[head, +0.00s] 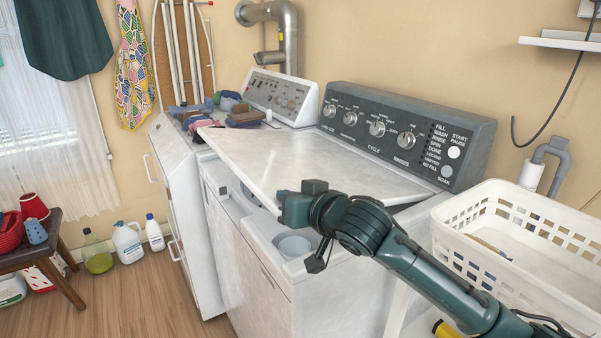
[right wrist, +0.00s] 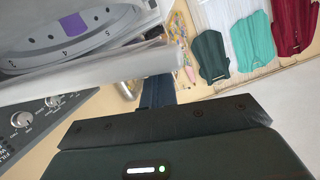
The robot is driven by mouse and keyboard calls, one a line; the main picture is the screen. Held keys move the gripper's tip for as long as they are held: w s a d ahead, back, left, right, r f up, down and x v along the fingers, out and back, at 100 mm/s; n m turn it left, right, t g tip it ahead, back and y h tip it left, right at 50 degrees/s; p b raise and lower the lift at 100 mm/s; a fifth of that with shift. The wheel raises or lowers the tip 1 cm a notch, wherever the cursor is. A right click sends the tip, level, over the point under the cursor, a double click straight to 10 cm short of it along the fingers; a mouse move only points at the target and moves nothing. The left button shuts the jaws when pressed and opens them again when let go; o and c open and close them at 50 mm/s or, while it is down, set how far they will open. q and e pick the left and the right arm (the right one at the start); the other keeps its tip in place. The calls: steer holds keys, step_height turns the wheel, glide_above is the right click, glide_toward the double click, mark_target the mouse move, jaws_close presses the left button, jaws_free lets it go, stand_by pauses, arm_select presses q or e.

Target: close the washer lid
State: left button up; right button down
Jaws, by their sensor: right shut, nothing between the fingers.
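The washer (head: 275,255) stands in the middle, with its control panel (head: 400,135) along the back. Its white lid (head: 300,160) is partly open, sloping above the washer top, with a gap under its front edge. A round cup and recesses of the top show below it. My right gripper (head: 290,207) is shut and empty at the lid's front edge, near its right corner; I cannot tell if it touches. In the right wrist view the lid (right wrist: 110,88) is a pale slab just beyond the dark gripper (right wrist: 157,92), with a dial-marked washer opening behind it. My left gripper is not in view.
A white laundry basket (head: 520,235) stands close on the right, beside my right arm. A second machine (head: 180,200) on the left carries folded clothes (head: 225,108). A stool (head: 50,250) and bottles (head: 127,242) are on the left; the floor between is clear.

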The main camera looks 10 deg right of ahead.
steer(key=shift+n, duration=0.4)
steer(key=shift+s+a+f+b, duration=0.1)
steer(key=shift+a+f+b, duration=0.1)
steer(key=shift+f, duration=0.6)
steer(key=shift+s+a+f+b, duration=0.15)
steer(key=shift+f+b, duration=0.1)
steer(key=shift+f, duration=0.5)
steer(key=shift+w+a+f+b, duration=0.1)
steer(key=shift+a+f+b, duration=0.1)
steer(key=shift+f, duration=0.6)
steer(key=shift+s, duration=0.1)
